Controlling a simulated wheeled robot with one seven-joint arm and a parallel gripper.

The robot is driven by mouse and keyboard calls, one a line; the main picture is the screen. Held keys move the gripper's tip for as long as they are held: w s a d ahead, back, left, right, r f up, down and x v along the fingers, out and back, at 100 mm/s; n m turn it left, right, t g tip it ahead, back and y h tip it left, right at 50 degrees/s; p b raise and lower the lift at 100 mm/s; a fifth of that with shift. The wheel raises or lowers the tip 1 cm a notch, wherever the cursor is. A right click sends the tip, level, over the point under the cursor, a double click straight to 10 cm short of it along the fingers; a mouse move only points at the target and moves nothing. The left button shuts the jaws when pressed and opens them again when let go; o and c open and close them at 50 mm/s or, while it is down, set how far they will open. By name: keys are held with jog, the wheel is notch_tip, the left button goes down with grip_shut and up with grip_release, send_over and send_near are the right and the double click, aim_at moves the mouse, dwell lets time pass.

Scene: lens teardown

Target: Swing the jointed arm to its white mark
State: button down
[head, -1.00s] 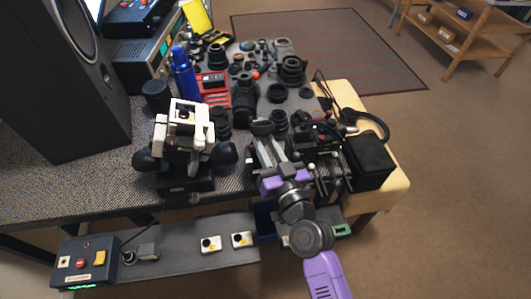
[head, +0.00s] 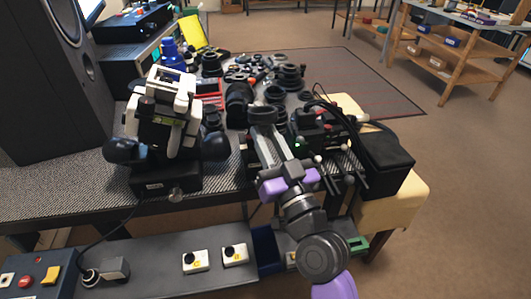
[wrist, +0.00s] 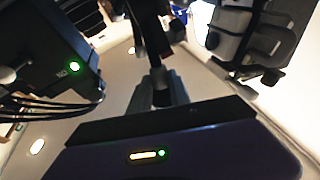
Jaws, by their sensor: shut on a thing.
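My gripper (head: 270,138) reaches in over the near edge of the bench in the head view. In the wrist view its fingers (wrist: 157,80) are closed on a dark bar (wrist: 149,30), which looks like part of the jointed arm. In the head view a black round end (head: 262,114) shows just beyond my fingers. I cannot tell whether it belongs to the jointed arm. My fingers hide much of the grip. I cannot make out the white mark in either view.
A black box (head: 322,128) with cables stands close right of my gripper; a black case (head: 384,164) is farther right. A white-and-black clamp stand (head: 165,115) stands left. Lens parts (head: 285,78) crowd the bench beyond. A lower shelf (head: 150,268) holds small white-and-yellow boxes.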

jog(key=shift+s+d+f+n+t+y+b, duration=0.15)
jog(key=shift+s+f+t+y+b, duration=0.3)
jog(key=shift+b, duration=2.75)
jog(key=shift+s+d+f+n+t+y+b, duration=0.15)
jog(key=shift+s+f+t+y+b, duration=0.25)
jog(key=shift+b, duration=2.75)
jog(key=b, duration=0.4)
jog(key=shift+s+t+y+b, duration=0.2)
jog(key=shift+t+y+b, duration=0.05)
jog(key=shift+t+b, duration=0.1)
jog(key=c, duration=1.2)
grip_release()
jog(key=shift+n, duration=0.3)
jog(key=b+v, duration=0.2)
jog(key=v, duration=0.6)
jog(key=shift+b, duration=0.3)
